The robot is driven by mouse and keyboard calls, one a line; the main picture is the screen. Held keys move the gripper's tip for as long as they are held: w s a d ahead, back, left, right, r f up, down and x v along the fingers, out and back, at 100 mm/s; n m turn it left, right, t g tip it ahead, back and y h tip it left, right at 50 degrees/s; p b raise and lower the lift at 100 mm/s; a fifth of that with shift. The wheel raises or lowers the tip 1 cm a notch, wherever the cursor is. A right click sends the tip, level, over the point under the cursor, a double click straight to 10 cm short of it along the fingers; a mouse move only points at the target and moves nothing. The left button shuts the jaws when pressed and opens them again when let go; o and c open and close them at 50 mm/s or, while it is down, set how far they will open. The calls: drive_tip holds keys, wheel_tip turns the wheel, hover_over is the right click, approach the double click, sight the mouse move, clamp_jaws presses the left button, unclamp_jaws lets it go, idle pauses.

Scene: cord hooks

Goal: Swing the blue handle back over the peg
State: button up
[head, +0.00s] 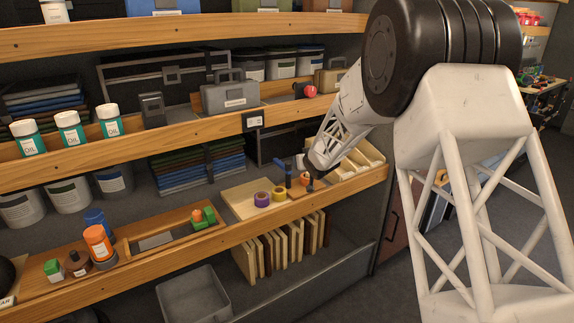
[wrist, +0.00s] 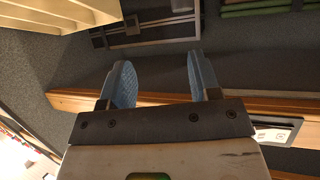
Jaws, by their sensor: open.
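My gripper (head: 290,168) is over the lower shelf, right of centre in the head view. Its two blue-padded fingers stand apart in the wrist view (wrist: 159,75), with nothing between them. Small blue pieces show at the fingertips in the head view. I cannot tell whether they are the finger pads or the blue handle. The handle and its peg cannot be made out in either view. A small orange round piece (head: 306,179) sits just below the gripper.
The wooden shelf edge (head: 250,237) runs in front, and the upper shelf (head: 150,139) lies above.

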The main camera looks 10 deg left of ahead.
sight(289, 164)
drive_tip(key=shift+n+y, duration=0.3)
drive_tip(key=shift+y, duration=0.3)
drive_tip(key=a+f, duration=0.1)
drive_tip(key=w+a+f, duration=0.1)
drive_tip(key=a, duration=0.1)
drive_tip(key=w+a+f, duration=0.1)
drive_tip(key=shift+a+f, duration=0.2)
drive_tip(key=shift+f, duration=0.15)
drive_tip(key=shift+w+f, duration=0.1)
drive_tip(key=shift+w, duration=0.05)
drive_tip(key=shift+x, duration=3.75)
clamp_jaws()
